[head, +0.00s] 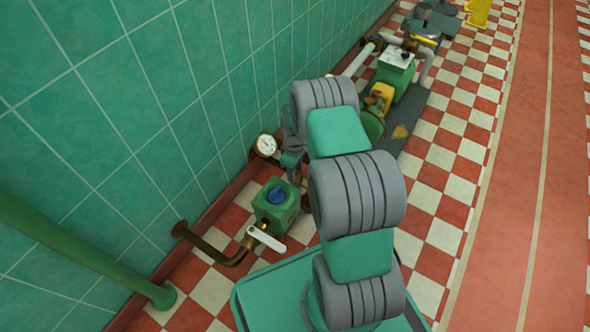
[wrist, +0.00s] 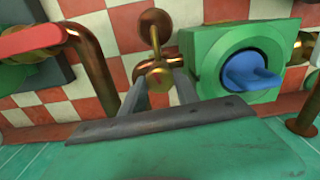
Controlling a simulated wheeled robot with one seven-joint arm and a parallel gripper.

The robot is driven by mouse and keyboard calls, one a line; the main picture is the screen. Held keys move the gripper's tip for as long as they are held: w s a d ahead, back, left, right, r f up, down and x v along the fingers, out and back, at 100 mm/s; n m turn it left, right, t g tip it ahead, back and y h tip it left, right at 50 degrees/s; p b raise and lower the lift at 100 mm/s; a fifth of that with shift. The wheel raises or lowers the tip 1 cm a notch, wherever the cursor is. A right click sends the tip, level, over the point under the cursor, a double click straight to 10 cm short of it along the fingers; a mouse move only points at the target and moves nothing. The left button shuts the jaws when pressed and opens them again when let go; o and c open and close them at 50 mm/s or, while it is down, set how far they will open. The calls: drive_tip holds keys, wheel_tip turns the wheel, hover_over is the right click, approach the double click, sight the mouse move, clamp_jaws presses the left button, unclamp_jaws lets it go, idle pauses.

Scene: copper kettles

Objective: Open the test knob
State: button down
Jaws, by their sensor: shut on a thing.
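The test knob appears to be the small brass knob (wrist: 159,76) in the wrist view, with a reddish mark on its face. It sits on a brass stem joined to a brass pipe. My gripper (wrist: 160,86) has its two grey fingers on either side of this knob and is shut on it. In the head view my gripper (head: 293,174) is low by the tiled wall, just above the green box; the knob is hidden there by my arm.
A green box (head: 268,214) with a blue knob (head: 277,195) stands close by; the blue knob also shows in the wrist view (wrist: 250,75). A white lever (head: 266,239) sits on the pipe before it. A gauge (head: 266,145) is at the wall. Open floor lies right.

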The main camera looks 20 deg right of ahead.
drive_tip(key=n, duration=0.3)
drive_tip(key=shift+w+n+p, duration=0.1)
drive_tip(key=shift+n+p, duration=0.25)
drive_tip(key=shift+n, duration=0.05)
drive_tip(key=n, duration=0.3)
drive_tip(key=shift+n, duration=0.3)
drive_tip(key=n+p, duration=0.1)
drive_tip(key=n, duration=0.5)
drive_tip(key=shift+w+n, duration=0.1)
drive_tip(key=shift+n, duration=0.3)
drive_tip(key=c, duration=0.9)
unclamp_jaws()
drive_tip(key=shift+r, duration=0.1)
wheel_tip(320, 180, up, 8)
drive_tip(key=p, duration=0.3)
drive_tip(key=shift+f, duration=0.2)
